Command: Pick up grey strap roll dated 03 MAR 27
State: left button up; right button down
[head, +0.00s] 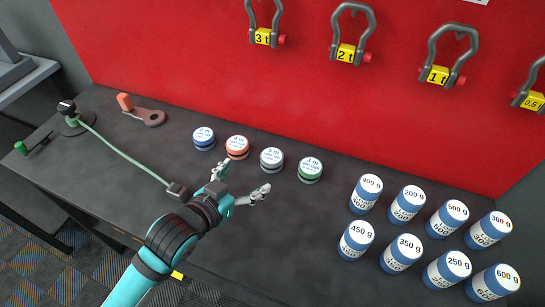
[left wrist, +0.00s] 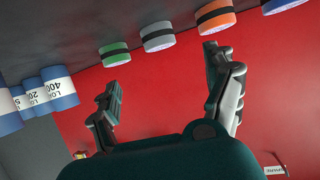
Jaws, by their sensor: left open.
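The grey strap roll (head: 271,159) stands on the dark bench top, between the orange and green rolls. Its white top label reads about "5 m"; the date is too small to read. My left gripper (head: 243,180) is open and empty, just in front of the orange and grey rolls, its fingers spread toward them. In the left wrist view the grey roll (left wrist: 157,37) shows beyond the two open fingers (left wrist: 165,56), between their tips and apart from them. My right gripper is not in view.
A blue roll (head: 204,138), an orange roll (head: 237,147) and a green roll (head: 310,169) stand close in the same row. Several blue-and-white weight cans (head: 356,239) stand to the right. A red wall (head: 220,70) with hanging shackles (head: 350,35) rises behind. A strap tool (head: 148,116) lies at left.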

aim_at(271, 156)
pick_arm(q)
jog(key=x, duration=1.2)
jog(key=shift+w, duration=0.1)
jog(key=c, duration=1.5)
